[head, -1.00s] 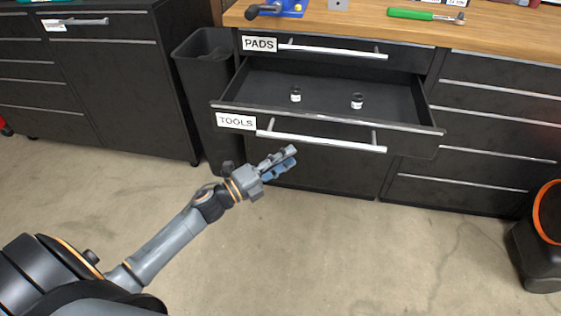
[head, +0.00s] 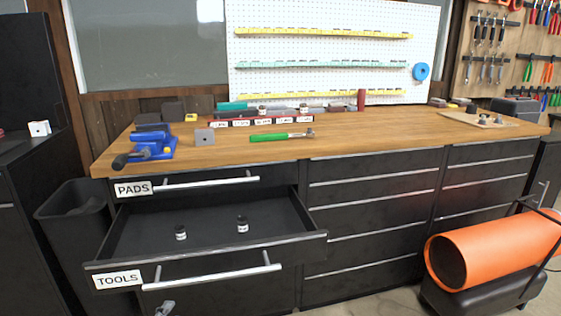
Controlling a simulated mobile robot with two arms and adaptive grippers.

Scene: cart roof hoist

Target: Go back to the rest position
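Only a small grey tip of my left gripper (head: 165,308) shows at the bottom edge of the head view, in front of the TOOLS drawer and below its handle. It appears apart from the handle. The rest of this gripper is cut off, so I cannot tell whether it is open or shut. My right gripper is out of view.
The PADS drawer (head: 210,184) above is shut. The wooden bench top (head: 350,140) holds a blue vise (head: 150,148) and a green-handled hammer (head: 280,136). A black bin (head: 75,212) stands left; an orange heater (head: 490,250) stands on the floor at right.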

